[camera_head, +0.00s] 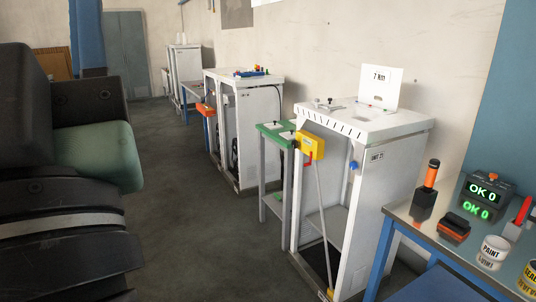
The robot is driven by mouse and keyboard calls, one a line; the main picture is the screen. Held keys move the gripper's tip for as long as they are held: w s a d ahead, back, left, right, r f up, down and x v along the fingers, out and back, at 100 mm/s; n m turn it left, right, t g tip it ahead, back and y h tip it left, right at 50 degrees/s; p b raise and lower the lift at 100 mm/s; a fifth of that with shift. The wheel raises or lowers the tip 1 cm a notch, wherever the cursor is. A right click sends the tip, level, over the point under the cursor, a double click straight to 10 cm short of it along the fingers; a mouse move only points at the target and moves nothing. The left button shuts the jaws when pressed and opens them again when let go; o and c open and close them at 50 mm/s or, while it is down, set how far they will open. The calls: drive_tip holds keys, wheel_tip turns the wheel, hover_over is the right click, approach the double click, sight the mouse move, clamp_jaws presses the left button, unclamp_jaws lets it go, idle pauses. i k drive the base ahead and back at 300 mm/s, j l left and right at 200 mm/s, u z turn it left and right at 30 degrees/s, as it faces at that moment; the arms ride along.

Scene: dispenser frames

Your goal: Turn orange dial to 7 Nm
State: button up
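A small orange part (493,176) shows on top of a black box (487,196) with a green lit "OK 0" readout, on the bench at the right. It may be the orange dial, but it is too small to tell its setting. A white card (380,86) reading "7 Nm" stands upright on the nearest white cabinet (362,121). Dark and green parts of my arm fill the left side. My gripper's fingertips are not in view, and nothing of mine touches the black box.
The blue-edged bench (400,212) also holds an orange-handled tool (430,174) in a black holder, a black and orange block (453,228) and a paint can (492,252). A green-topped stand (271,129) stands left of the nearest cabinet. The grey floor (185,200) between is clear.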

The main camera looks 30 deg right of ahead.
sight(494, 176)
drive_tip(key=z, duration=1.55)
drive_tip(key=i+l+z, duration=0.2)
drive_tip(key=l, duration=0.2)
drive_tip(key=i+l+z, duration=0.25)
drive_tip(key=k+l, duration=0.05)
drive_tip(key=l, duration=0.1)
